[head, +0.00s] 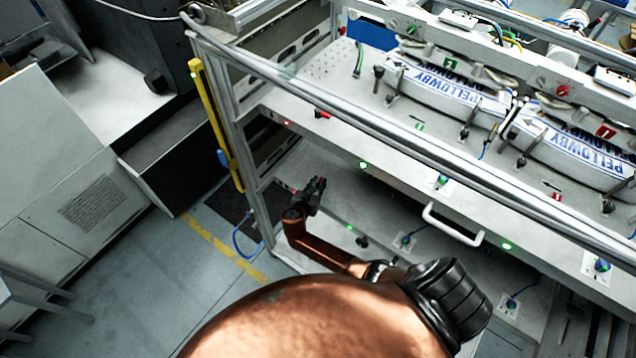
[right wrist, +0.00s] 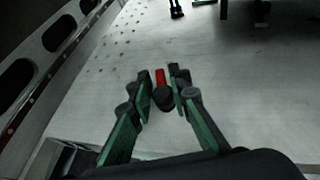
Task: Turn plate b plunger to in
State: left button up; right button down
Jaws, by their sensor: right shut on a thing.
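In the right wrist view, a small plunger (right wrist: 162,97) with a dark round knob and a red part sits between my fingertips, over a pale perforated plate (right wrist: 110,70). My right gripper (right wrist: 162,84) is shut on it, with the green-padded fingers on either side. In the head view my right gripper (head: 316,188) is at the left end of the lower level of the machine frame, and the plunger is too small to make out there. No label for plate b can be read. My left gripper is not in view.
A metal rail (head: 400,137) crosses above the lower level. A white handle (head: 453,225) and green lamps are on the front panel.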

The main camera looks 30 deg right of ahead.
jog(key=shift+w+f+m+g+h+b, duration=0.1)
jog(key=shift+m+g+h+b, duration=0.4)
jog(key=shift+m+g, duration=0.4)
jog(key=shift+m+g+h+b, duration=0.6)
jog(key=shift+m+g, duration=0.3)
jog(key=shift+m, duration=0.1)
jog(key=m+g+b, duration=0.3)
jog(key=b, duration=0.1)
jog(key=m+g+b, duration=0.3)
jog(key=g+b, duration=0.1)
jog(key=b, duration=0.1)
jog(key=shift+s+d+f+g, duration=0.1)
jog(key=shift+s+f+g, duration=0.1)
jog(key=shift+g, duration=0.1)
jog(key=shift+s+r+m+g+b, duration=0.15)
jog(key=shift+r+m+g+b, duration=0.05)
jog(key=shift+m+g+b, duration=0.8)
jog(key=c, duration=2)
grip_release()
jog(key=shift+d, duration=0.1)
jog(key=shift+c, duration=0.2)
jog(key=shift+r, duration=0.1)
jog(key=shift+r, duration=0.1)
